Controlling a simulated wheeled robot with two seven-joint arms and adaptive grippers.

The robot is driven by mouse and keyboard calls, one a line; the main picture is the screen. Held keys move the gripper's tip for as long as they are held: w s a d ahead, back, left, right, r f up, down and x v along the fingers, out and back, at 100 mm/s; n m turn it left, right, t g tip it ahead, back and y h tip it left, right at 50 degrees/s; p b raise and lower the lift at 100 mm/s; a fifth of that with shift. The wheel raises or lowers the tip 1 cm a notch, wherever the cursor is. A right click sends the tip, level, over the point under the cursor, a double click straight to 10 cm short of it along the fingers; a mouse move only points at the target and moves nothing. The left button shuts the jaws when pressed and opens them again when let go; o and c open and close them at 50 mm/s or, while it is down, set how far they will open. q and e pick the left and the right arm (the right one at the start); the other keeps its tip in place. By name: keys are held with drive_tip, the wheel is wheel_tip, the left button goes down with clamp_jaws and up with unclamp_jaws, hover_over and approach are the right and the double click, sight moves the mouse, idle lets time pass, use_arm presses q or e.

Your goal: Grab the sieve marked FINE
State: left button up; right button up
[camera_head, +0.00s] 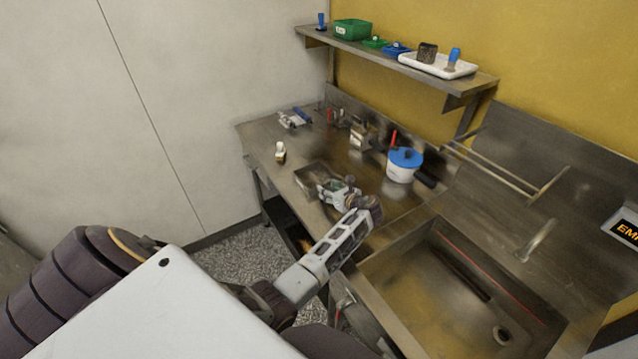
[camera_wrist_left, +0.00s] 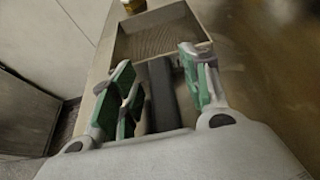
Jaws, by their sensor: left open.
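A shallow rectangular metal sieve with a mesh-like floor (camera_wrist_left: 160,38) lies on the steel counter in the left wrist view. Its dark handle (camera_wrist_left: 163,88) points toward my left gripper. In the head view the sieve (camera_head: 312,173) is partly hidden by the gripper. No FINE marking is legible on it. My left gripper (camera_head: 335,190) is open, low over the counter. In the left wrist view its green-padded fingers (camera_wrist_left: 156,65) stand on either side of the handle, with visible gaps; I cannot tell the exact height. My right gripper is out of view.
A white pot with a blue lid (camera_head: 404,164) stands right of the gripper, and a sink (camera_head: 455,290) is nearer. A small white bottle (camera_head: 280,152) stands left of the sieve. A wall shelf (camera_head: 400,63) with bins and a white tray (camera_head: 438,67) hangs behind.

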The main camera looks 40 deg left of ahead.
use_arm(q)
drive_tip(key=shift+c, duration=0.4)
clamp_jaws()
drive_tip(key=shift+r, duration=0.15)
wheel_tip(320, 180, up, 10)
idle(0.9)
idle(0.4)
